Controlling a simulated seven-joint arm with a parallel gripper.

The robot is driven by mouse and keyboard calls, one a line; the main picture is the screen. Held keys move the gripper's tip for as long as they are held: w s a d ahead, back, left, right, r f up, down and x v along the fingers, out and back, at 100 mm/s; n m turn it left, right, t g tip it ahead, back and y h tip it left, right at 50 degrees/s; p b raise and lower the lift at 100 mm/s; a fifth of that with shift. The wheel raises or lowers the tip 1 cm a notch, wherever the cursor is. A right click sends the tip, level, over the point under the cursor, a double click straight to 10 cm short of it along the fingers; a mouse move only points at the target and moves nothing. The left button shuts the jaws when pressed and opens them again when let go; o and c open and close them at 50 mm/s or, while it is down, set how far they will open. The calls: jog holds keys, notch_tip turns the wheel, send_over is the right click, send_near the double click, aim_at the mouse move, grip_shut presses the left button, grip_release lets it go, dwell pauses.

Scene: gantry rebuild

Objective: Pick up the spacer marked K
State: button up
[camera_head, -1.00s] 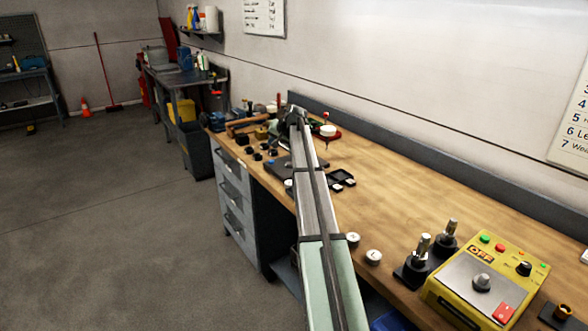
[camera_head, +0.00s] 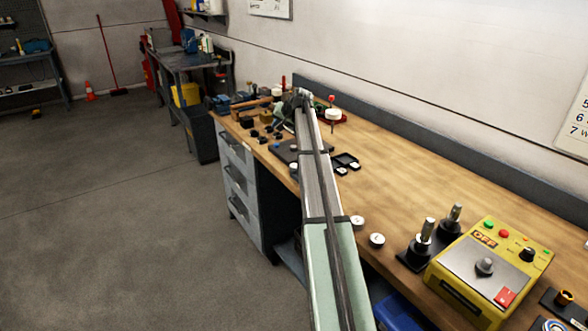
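Two small white round pieces with dark marks lie on the wooden bench right of my arm: one piece (camera_head: 357,222) nearer the arm and another piece (camera_head: 377,240) just below it. Their marks are too small to read for certain, so I cannot tell which is the spacer marked K. Another white piece (camera_head: 341,171) lies at the small black tray. My arm stretches away along the bench, and my gripper (camera_head: 296,108) is at its far end, small and dark among other items. Its fingers cannot be made out.
A yellow control box (camera_head: 486,268) and two black-based metal posts (camera_head: 420,246) stand at the bench's near right. The black tray (camera_head: 347,160) lies right of my arm. Several small tools crowd the far end. The bench's right middle is clear. A blue bin (camera_head: 398,312) sits below the front edge.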

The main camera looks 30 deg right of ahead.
jog(key=o, duration=1.2)
notch_tip(320, 180, up, 5)
jog(key=s+a, duration=0.1)
jog(key=s, duration=0.1)
jog(key=n+g+h, duration=0.2)
jog(key=n+g, duration=0.4)
send_over(294, 165)
jog(key=s+a, duration=0.1)
jog(key=s, duration=0.1)
notch_tip(294, 165, down, 9)
jog(key=shift+w+f, duration=0.1)
jog(key=shift+f, duration=0.05)
jog(key=shift+s+d+x, duration=0.1)
jog(key=shift+x, duration=1.25)
jog(key=shift+s+d+x, duration=0.1)
jog(key=shift+x, duration=1.3)
